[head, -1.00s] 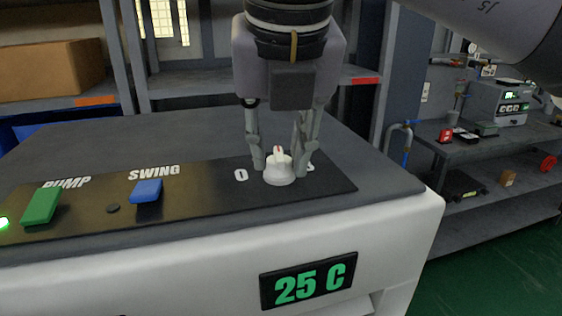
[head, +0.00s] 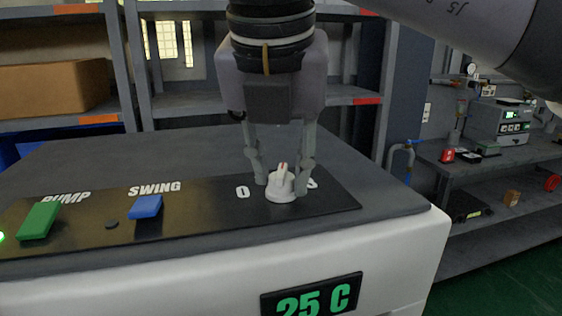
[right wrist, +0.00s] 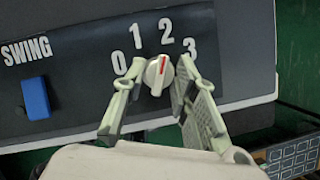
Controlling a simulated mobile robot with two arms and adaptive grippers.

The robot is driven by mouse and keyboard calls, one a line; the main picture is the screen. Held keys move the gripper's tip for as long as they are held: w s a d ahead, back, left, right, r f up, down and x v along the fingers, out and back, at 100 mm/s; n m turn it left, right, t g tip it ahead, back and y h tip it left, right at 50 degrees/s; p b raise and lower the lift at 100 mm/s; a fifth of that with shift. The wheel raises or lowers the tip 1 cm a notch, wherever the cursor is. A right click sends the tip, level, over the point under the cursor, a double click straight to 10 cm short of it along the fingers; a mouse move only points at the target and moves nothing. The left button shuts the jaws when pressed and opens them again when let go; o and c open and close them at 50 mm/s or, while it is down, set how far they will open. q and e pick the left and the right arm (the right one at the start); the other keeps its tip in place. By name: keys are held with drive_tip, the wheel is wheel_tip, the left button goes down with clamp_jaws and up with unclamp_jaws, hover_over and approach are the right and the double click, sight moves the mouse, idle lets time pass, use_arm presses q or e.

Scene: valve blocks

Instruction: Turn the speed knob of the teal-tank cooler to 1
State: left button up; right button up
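The speed knob (head: 281,184) is a small white dial on the black panel of a white cooler (head: 190,278). It also shows in the right wrist view (right wrist: 157,76), where its red mark points up, close to the 2. The numbers 0, 1, 2 and 3 curve around it. My right gripper (head: 281,180) points down with one finger on each side of the knob. Its fingers (right wrist: 160,72) look apart and very near the knob; I cannot tell whether they touch it. No teal tank shows. My left gripper is not in view.
The panel also has a green PUMP switch (head: 39,221) and a blue SWING switch (head: 146,207). A green 25 C display (head: 312,297) is on the front. Shelves with a cardboard box (head: 52,87) stand behind, and a grey bench (head: 500,171) with equipment stands at right.

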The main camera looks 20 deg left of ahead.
drive_tip(key=o, duration=0.4)
drive_tip(key=a+v, duration=0.1)
drive_tip(key=v, duration=1.1)
drive_tip(key=shift+d, duration=0.45)
